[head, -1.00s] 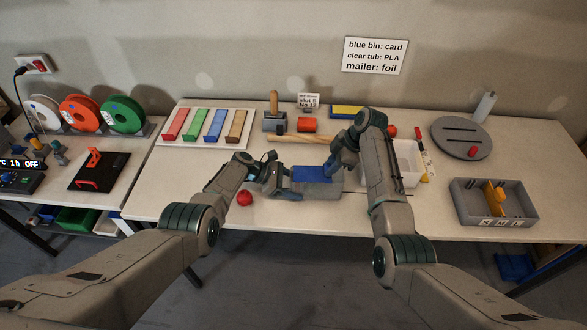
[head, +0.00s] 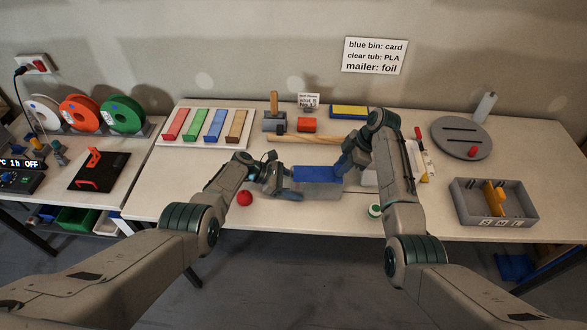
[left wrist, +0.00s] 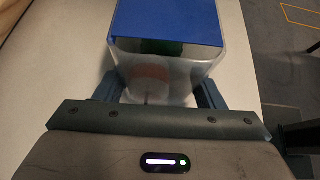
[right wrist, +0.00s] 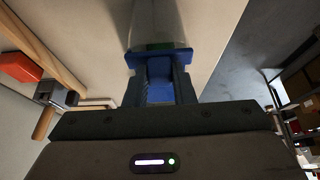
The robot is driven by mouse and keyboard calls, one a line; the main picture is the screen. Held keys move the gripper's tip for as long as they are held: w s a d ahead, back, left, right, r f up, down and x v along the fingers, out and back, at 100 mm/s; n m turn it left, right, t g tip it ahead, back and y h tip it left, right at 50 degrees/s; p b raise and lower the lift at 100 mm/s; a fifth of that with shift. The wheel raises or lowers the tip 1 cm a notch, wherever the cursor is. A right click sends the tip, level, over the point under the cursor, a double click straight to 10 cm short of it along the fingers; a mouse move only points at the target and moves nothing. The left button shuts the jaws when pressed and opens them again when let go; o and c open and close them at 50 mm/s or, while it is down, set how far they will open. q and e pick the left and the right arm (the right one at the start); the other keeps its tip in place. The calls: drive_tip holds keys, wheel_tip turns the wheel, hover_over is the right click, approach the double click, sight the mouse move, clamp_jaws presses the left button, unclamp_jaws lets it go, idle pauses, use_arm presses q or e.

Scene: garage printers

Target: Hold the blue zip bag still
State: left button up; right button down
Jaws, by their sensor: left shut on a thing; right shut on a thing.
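The blue zip bag (head: 316,174) lies at the middle of the table near its front edge, with a blue upper part and a translucent body. Its cloudy body also shows in the left wrist view (left wrist: 180,65), with blurred orange and green shapes inside. My left gripper (head: 284,184) is shut on the bag's left end, one finger on each side. My right gripper (head: 344,166) is at the bag's right end, shut on a blue tab (right wrist: 160,68). The tab's link to the bag is partly hidden by the fingers.
A red ball (head: 244,198) lies left of the bag, and a green-and-white round thing (head: 375,210) lies to the right. A wooden rod (head: 315,139) lies behind. A grey divided box (head: 494,216) stands at the right. The table's front edge is close.

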drive_tip(key=shift+s+d+f, duration=0.1)
drive_tip(key=shift+d+f, duration=0.05)
drive_tip(key=c, duration=1.1)
unclamp_jaws()
drive_tip(key=shift+c, duration=0.2)
drive_tip(key=v, duration=1.2)
